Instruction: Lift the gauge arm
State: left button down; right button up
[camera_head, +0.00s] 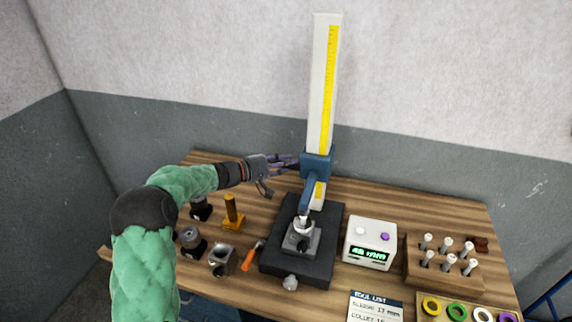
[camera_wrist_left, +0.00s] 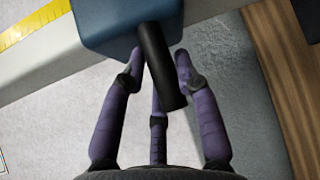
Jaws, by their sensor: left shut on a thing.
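The height gauge is a tall white column (camera_head: 322,85) with a yellow scale on a dark base (camera_head: 325,262). Its blue gauge arm (camera_head: 317,166) sits low on the column and reaches down to a light part on a grey block (camera_head: 299,240); whether the tip touches it I cannot tell. In the left wrist view, the blue body (camera_wrist_left: 120,25) carries a black handle (camera_wrist_left: 160,65). My left gripper (camera_head: 287,162) reaches in from the left, its purple fingers (camera_wrist_left: 158,72) closed around this handle. My right gripper is not in view.
A white readout box (camera_head: 370,243) and a wooden pin rack (camera_head: 445,262) stand to the right. Coloured rings (camera_head: 457,311) lie in front. An orange-handled tool (camera_head: 250,257), a yellow stand (camera_head: 232,215) and dark holders (camera_head: 222,259) lie left. The column above the arm is clear.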

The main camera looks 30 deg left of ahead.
pick_arm(q)
notch_tip(320, 180, up, 36)
jog(key=p, duration=1.2)
jog(key=shift+r+p, duration=0.25)
jog(key=shift+p, duration=0.1)
jog(key=shift+a+r, duration=0.1)
jog(key=c, duration=1.2)
grip_release()
jog(key=shift+c, duration=0.2)
jog(key=shift+o, duration=0.3)
jog(key=shift+f, duration=0.2)
